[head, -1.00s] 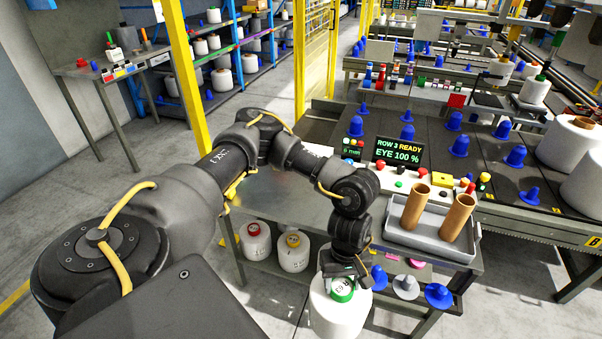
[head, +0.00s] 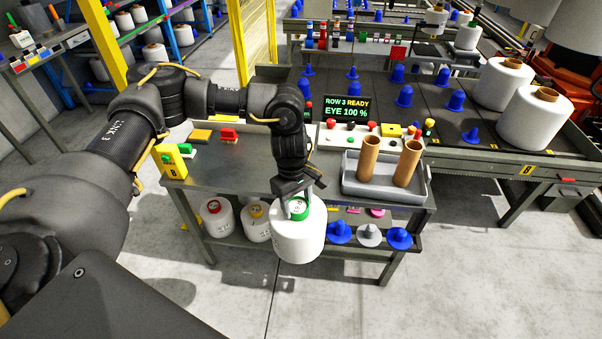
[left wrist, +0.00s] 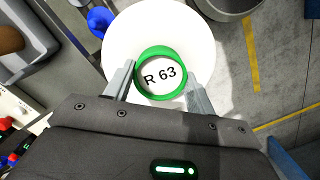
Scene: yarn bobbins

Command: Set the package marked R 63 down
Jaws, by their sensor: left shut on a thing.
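The package marked R 63 (head: 297,238) is a white yarn bobbin with a green ring on top. The left wrist view shows its label R 63 inside the green ring (left wrist: 161,73). My left gripper (head: 298,205) is shut on it, with one finger on each side of the ring. In the head view the package hangs upright at the front edge of the metal table (head: 226,172), overlapping it in the picture. I cannot tell whether it touches the table. My right gripper is not in view.
A grey tray (head: 385,191) with two brown tubes stands right of the package. Left on the table are a yellow-and-green device (head: 172,160) and a red block (head: 229,134). Two bobbins (head: 218,217) and several cones (head: 369,235) sit on the lower shelf. The table's middle is clear.

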